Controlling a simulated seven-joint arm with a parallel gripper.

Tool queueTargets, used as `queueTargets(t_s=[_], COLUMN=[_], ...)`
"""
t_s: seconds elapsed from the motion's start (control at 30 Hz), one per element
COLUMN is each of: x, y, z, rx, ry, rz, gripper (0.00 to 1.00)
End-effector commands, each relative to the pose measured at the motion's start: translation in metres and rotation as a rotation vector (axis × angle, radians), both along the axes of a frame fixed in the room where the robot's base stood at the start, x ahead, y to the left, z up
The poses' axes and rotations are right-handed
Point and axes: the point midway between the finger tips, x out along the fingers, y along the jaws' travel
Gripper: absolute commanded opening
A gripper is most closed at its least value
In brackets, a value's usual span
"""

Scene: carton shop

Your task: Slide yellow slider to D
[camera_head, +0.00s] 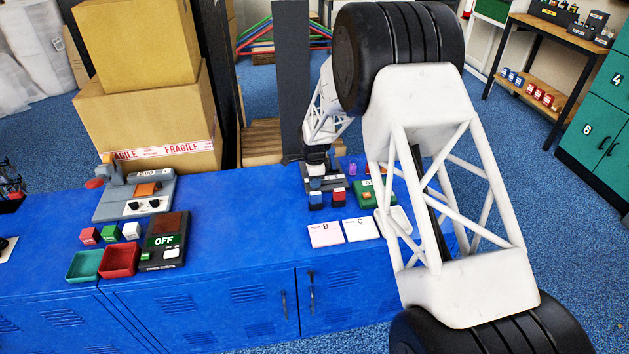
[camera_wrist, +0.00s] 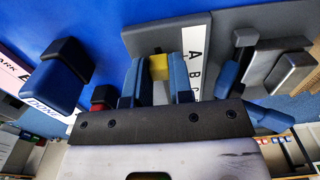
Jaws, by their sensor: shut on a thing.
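The yellow slider (camera_wrist: 158,66) shows in the wrist view between the two fingers of my gripper (camera_wrist: 158,80), which is shut on it. It belongs to a grey panel (camera_wrist: 225,30) with a white strip (camera_wrist: 203,32) lettered A, B and C running beside it. In the picture the slider's visible part is about level with A and B; its exact setting is unclear. D is not visible. In the head view my gripper (camera_head: 317,168) reaches down over the grey device at the back of the blue bench, and the yellow slider is hidden there.
On the blue bench (camera_head: 245,225), blue (camera_head: 316,202) and red (camera_head: 338,199) blocks stand just in front of the device. A green device (camera_head: 367,193) is close on its right. An OFF display unit (camera_head: 165,241) stands left.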

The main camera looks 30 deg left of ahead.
Motion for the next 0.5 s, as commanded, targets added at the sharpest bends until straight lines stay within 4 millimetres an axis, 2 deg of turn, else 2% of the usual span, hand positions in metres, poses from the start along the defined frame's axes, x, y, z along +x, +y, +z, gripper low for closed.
queueTargets(t_s=[0.27,0.5], x=[0.002,0.023], y=[-0.001,-0.023], z=[0.000,0.000], rx=[0.000,-0.001], ry=[0.000,0.001], rz=[0.000,-0.003], gripper=[0.00,0.00])
